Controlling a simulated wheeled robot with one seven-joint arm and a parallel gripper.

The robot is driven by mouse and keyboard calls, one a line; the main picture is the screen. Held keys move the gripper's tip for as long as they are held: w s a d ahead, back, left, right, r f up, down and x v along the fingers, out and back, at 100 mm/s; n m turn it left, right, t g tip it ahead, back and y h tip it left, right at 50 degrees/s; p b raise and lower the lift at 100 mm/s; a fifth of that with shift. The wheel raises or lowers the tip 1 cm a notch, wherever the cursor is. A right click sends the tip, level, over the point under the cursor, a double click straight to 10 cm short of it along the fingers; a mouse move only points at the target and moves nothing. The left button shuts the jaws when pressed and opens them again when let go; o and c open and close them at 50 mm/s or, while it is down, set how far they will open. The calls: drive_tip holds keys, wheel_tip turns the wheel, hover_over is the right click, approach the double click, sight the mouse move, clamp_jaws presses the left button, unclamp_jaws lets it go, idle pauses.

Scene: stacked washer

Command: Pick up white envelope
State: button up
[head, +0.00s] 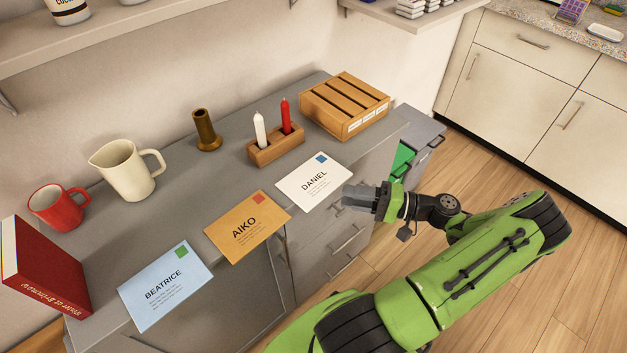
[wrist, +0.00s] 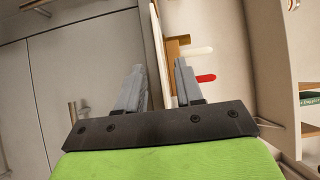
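The white envelope (head: 310,188), marked DANIEL with a blue stamp, lies flat on the grey cabinet top, its right corner close to the front edge. My gripper (head: 352,197) is just off that edge, right of the envelope and close to it. I cannot tell from the head view whether they touch. In the wrist view my gripper (wrist: 159,75) has its two fingers apart, with a gap between them. A thin pale strip shows near the right finger, and I cannot tell if it is the envelope.
An orange envelope (head: 246,228) and a blue envelope (head: 165,284) lie to the left. Behind are a candle holder (head: 275,148), a wooden box (head: 345,106), a brass holder (head: 206,130), a cream jug (head: 126,171) and a red mug (head: 59,207). Drawer handles protrude below the edge.

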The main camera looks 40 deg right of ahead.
sight(330, 193)
drive_tip(key=b+x, duration=0.1)
drive_tip(key=x, duration=0.4)
drive_tip(key=shift+w+f, duration=0.1)
drive_tip(key=shift+w, duration=0.1)
clamp_jaws()
